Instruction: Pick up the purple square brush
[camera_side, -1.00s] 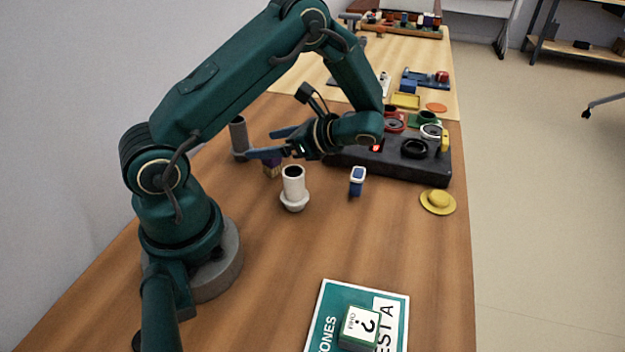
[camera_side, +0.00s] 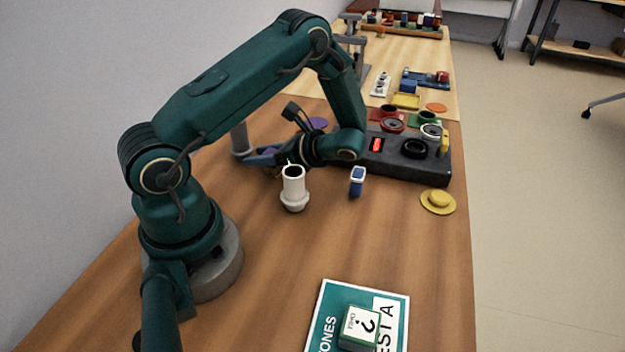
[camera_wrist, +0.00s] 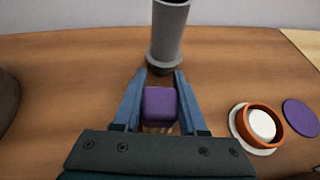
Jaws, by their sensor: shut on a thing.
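The purple square brush (camera_wrist: 160,104) shows in the wrist view as a purple block with pale bristles at its near lower edge. It sits between the two blue fingers of my gripper (camera_wrist: 158,90), which are shut on it. In the side view my gripper (camera_side: 262,158) is low over the table, behind the white cup-like holder (camera_side: 293,186). The brush is mostly hidden there by my gripper.
A grey cylinder (camera_wrist: 166,38) stands just beyond my fingertips. An orange ring with a white centre (camera_wrist: 259,126) and a purple disc (camera_wrist: 300,117) lie to the right.

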